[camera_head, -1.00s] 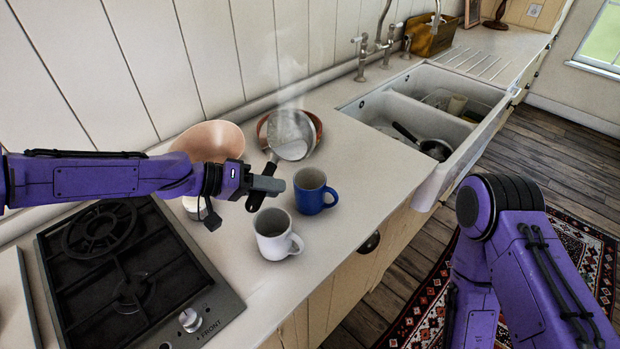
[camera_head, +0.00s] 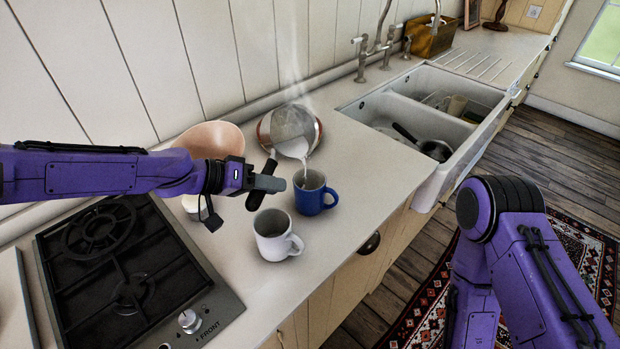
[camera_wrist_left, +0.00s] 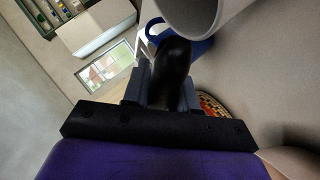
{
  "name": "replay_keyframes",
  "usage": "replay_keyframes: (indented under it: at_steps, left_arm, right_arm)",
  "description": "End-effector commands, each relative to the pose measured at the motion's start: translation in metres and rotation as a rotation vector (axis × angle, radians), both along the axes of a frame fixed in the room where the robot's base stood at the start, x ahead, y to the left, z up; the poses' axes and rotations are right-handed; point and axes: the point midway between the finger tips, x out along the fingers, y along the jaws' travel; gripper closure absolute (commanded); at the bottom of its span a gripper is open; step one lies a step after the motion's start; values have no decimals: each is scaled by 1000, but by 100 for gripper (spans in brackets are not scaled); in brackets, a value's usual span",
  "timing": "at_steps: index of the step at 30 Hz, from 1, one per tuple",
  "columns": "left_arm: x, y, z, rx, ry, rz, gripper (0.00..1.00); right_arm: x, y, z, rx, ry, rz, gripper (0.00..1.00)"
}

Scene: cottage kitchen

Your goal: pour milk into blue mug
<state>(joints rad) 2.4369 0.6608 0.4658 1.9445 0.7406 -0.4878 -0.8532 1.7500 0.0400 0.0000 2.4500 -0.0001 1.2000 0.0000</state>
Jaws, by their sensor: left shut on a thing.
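My left gripper (camera_head: 268,183) is shut on the black handle (camera_head: 262,180) of a small steaming saucepan (camera_head: 290,125). The saucepan is tilted toward the blue mug (camera_head: 312,198), and a white stream of milk (camera_head: 304,170) runs from its rim down to the mug's opening. The mug stands upright on the counter. In the left wrist view the handle (camera_wrist_left: 172,75) sits between the fingers, and part of the blue mug (camera_wrist_left: 185,45) shows behind the pan's wall (camera_wrist_left: 190,15). The mug's fill level is unclear. My right gripper is out of view; only its arm shows.
A white mug (camera_head: 275,238) stands just in front of the blue mug. A pinkish bowl (camera_head: 212,138) is behind my left arm, and a copper-coloured vessel (camera_head: 318,130) is behind the saucepan. The black hob (camera_head: 60,285) is at left, the sink (camera_head: 375,103) at right.

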Motion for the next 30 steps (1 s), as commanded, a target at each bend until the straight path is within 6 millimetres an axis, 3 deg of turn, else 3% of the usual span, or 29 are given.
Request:
replay_keyframes:
  at_steps: [30]
  left_arm:
    - [-1,0,5,62,-77,1,100]
  right_arm:
    - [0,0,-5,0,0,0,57]
